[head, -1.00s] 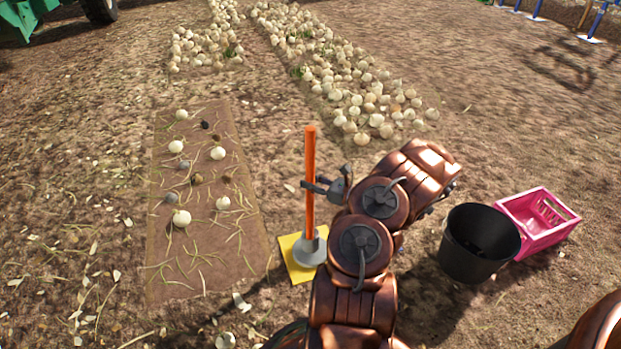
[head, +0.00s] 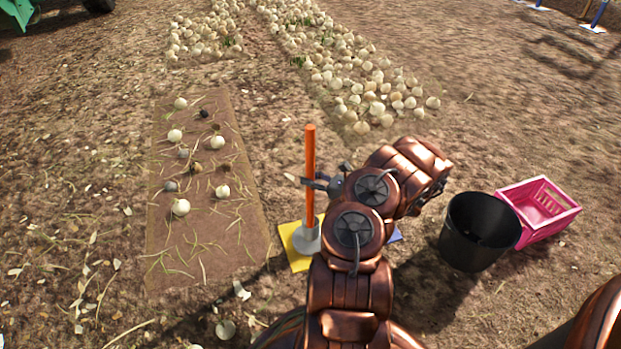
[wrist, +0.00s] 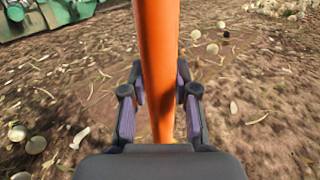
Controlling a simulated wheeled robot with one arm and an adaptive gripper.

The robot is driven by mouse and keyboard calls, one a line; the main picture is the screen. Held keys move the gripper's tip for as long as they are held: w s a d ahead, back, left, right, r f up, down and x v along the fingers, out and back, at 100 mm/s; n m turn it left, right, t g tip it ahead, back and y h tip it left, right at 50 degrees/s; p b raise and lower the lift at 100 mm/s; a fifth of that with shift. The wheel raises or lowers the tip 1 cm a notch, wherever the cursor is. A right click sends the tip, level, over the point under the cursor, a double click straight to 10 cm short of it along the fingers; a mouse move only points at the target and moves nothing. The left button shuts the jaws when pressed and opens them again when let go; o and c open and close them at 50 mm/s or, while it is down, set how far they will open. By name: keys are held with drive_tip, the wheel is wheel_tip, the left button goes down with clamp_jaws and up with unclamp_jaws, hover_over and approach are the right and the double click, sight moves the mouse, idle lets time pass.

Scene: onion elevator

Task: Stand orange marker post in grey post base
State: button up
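The orange marker post (head: 310,165) stands upright above the grey post base (head: 306,238). Its lower end meets the raised collar of the base, and I cannot tell how deep it sits. The base rests on a yellow square (head: 290,250). My gripper (head: 314,184) is shut on the post around its middle. The base is hidden in the wrist view.
A black bucket (head: 479,245) and a pink crate (head: 545,222) stand at right. A brown mat (head: 215,255) with onions and debris lies at left. Rows of onions (head: 375,85) stretch behind. A blue patch (head: 396,236) shows beside my arm.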

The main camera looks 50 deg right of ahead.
drive_tip(key=o, duration=0.5)
drive_tip(key=v, duration=1.2)
drive_tip(key=shift+r, duration=0.1)
idle(0.5)
